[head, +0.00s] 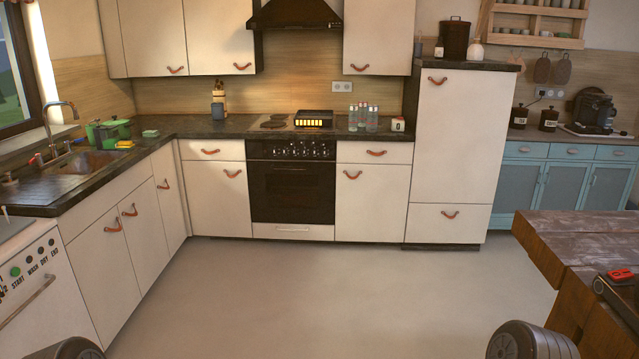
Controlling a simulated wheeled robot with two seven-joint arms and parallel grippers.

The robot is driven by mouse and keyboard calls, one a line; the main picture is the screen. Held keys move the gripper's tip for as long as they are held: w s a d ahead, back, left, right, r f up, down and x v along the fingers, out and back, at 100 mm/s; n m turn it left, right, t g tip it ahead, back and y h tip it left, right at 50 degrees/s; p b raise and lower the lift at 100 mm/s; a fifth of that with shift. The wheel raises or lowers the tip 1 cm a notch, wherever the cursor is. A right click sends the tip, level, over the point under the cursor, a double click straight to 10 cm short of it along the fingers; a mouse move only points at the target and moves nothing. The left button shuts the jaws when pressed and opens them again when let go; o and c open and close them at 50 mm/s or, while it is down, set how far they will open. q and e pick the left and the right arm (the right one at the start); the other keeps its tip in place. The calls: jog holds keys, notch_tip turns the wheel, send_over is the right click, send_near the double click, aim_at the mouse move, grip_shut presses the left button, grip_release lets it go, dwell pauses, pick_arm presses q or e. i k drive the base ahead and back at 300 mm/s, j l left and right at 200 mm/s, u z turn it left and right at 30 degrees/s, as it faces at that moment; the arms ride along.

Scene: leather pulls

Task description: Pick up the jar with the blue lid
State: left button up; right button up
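I cannot make out a jar with a blue lid in the head view. Several clear bottles (363,118) stand on the dark counter (225,127) right of the stove. Two dark jars (519,116) (548,119) stand on the blue cabinet's counter at the right; their lids look dark. A small white container (398,124) stands near the counter's right end. Neither gripper is in view; only rounded dark parts, apparently of my arms, show at the bottom edge.
A wooden table (575,240) with a red-and-black object (620,282) stands at right. A sink (90,163) with green items (108,132) is at left. A coffee machine (592,110) sits at far right. The grey floor (320,290) ahead is clear.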

aim_at(373, 110)
jog(key=i+l+z, duration=0.15)
jog(key=i, duration=0.5)
jog(key=i+z, duration=0.15)
jog(key=i, duration=0.45)
jog(key=i+j+z, duration=0.15)
jog(key=i, duration=0.5)
jog(key=i+j+z, duration=0.15)
jog(key=i, duration=0.45)
jog(key=i+l+z, duration=0.1)
jog(key=i+z, duration=0.2)
jog(key=i, duration=1.9)
jog(key=i+l+u, duration=0.3)
jog(key=i+l, duration=0.25)
jog(key=i+l+u, duration=0.35)
jog(key=i+l, duration=0.2)
jog(key=l, duration=0.15)
